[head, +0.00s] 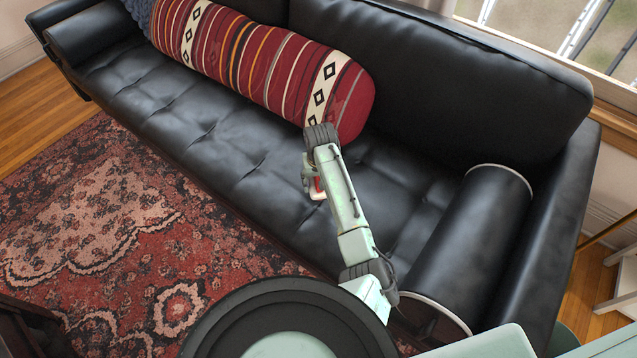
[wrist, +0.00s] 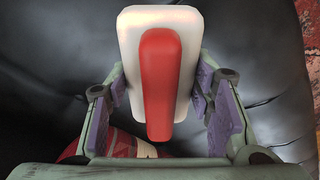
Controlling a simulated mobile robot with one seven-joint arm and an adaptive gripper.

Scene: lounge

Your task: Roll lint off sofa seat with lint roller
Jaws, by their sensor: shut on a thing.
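The lint roller has a white block-shaped body (wrist: 185,60) with a red handle (wrist: 158,85) lying over it in the wrist view. My gripper (wrist: 160,88) is shut on it, with a purple-padded finger at each side of the white body. In the head view a small red and white part of the roller (head: 318,192) shows beside my gripper, over the sofa seat; most of it is hidden behind my arm. The black tufted sofa seat (head: 220,145) lies below. I cannot tell whether the roller touches it. No lint can be made out.
A long red striped cushion (head: 265,65) lies against the sofa back, just behind my gripper. A black bolster (head: 470,245) lies at the seat's right end by the armrest. The seat left of my gripper is clear. A patterned red rug (head: 120,230) covers the floor in front.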

